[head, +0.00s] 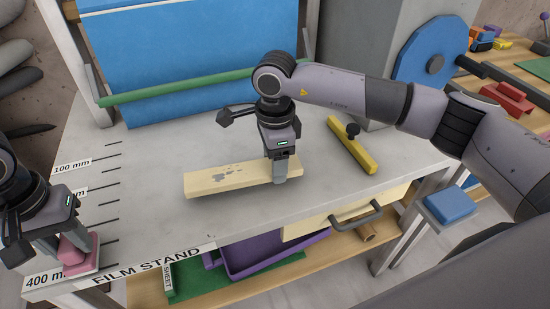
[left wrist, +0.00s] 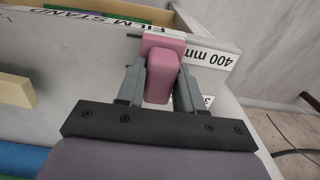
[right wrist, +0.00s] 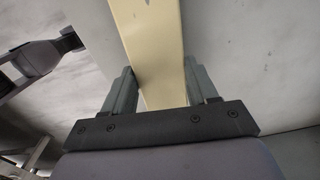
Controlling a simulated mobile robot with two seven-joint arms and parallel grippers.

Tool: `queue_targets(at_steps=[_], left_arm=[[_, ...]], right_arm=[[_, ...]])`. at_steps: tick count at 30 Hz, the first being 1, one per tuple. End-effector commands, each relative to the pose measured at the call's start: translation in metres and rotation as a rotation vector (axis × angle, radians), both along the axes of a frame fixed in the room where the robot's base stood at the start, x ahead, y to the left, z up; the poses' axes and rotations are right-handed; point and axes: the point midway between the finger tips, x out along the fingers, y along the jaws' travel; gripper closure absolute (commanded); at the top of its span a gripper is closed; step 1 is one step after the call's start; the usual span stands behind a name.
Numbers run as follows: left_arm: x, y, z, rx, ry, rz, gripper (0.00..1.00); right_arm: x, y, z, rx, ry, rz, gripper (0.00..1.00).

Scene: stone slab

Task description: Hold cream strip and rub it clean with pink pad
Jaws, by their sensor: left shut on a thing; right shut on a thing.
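The cream strip (head: 222,183) lies on the grey slab, with dark grey smudges on its left half. My right gripper (head: 281,172) is shut across the strip's right end; in the right wrist view the strip (right wrist: 152,50) runs between the fingers. My left gripper (head: 76,244) is shut on the pink pad (head: 82,258) at the slab's front left corner, by the "400 mm" mark. The left wrist view shows the pad (left wrist: 163,70) between both fingers. The pad is well apart from the strip. Whether the pad touches the slab is hard to tell.
A yellow bar (head: 352,150) with a black knob lies right of the strip. A green rod (head: 180,87) crosses in front of a blue panel (head: 190,50) at the back. A drawer handle (head: 356,216) sticks out at the front. The slab (head: 145,205) between pad and strip is clear.

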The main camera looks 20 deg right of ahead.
Motion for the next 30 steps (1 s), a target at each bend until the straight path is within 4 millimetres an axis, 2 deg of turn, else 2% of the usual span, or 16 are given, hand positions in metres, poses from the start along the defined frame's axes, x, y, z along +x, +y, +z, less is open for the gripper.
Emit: queue_targets(at_steps=[30], left_arm=[[0.000,0.000,0.000,0.000,-0.001,0.000,1.00]], right_arm=[[0.000,0.000,-0.013,0.001,-0.001,0.000,0.91]])
